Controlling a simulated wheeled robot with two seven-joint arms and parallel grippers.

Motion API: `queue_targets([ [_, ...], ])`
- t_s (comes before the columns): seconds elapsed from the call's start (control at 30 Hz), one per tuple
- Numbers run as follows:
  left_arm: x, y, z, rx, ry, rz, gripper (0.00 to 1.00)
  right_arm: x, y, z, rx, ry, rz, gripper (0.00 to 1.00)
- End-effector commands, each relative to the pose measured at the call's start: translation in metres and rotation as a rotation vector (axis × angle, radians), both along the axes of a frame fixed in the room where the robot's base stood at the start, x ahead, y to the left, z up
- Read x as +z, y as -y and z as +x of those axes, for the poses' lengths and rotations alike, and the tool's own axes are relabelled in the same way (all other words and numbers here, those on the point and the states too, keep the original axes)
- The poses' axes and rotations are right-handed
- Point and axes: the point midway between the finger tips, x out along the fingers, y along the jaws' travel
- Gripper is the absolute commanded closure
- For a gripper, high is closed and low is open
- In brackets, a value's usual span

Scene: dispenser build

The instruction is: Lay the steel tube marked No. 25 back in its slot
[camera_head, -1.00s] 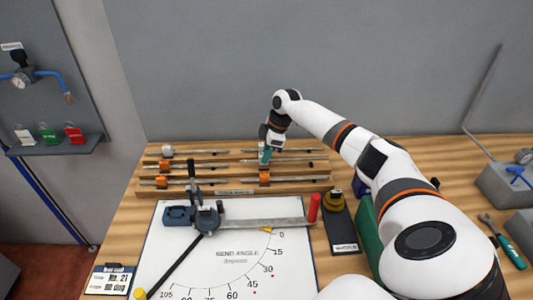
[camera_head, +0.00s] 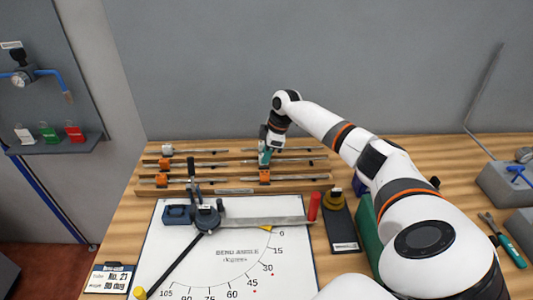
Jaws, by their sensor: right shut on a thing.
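A wooden rack (camera_head: 235,190) with several rows stands at the back of the bench and bears several thin steel tubes with orange and white markers. My right gripper (camera_head: 264,160) is over the middle of the rack, pointing down at the row of a steel tube (camera_head: 298,161). It is shut on a tube there, but its fingertips are small and partly hidden. I cannot read the number on any tube, nor tell whether the held one lies fully in its slot. My left gripper is not in view.
In front of the rack lies a white bend-angle board (camera_head: 230,265) with a bender (camera_head: 207,216) and its long black handle. A card (camera_head: 108,279) reads No. 21, 90 deg.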

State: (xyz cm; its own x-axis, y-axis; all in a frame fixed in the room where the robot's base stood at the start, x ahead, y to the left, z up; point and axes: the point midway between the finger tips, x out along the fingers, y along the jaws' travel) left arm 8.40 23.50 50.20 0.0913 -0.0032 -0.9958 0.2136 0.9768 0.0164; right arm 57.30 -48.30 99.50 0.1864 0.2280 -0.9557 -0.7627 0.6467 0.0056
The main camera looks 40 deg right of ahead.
Motion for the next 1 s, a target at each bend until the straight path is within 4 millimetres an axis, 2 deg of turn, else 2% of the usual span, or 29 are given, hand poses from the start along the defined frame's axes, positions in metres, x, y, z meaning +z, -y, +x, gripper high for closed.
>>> queue_targets([
  [0.57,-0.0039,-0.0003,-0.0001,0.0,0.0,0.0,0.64,-0.0091,0.0001,0.0001,0.0,0.0,0.0,1.0],
  [0.6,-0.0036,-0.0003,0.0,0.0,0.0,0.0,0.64,-0.0086,0.0002,0.0001,0.0,0.001,-0.001,0.76],
  [0.73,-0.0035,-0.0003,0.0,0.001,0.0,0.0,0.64,-0.0085,0.0002,0.0001,0.0,0.001,-0.001,0.55],
  [1.0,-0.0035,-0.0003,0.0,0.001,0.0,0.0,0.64,-0.0083,0.0006,0.0003,-0.001,0.001,-0.001,0.54],
])
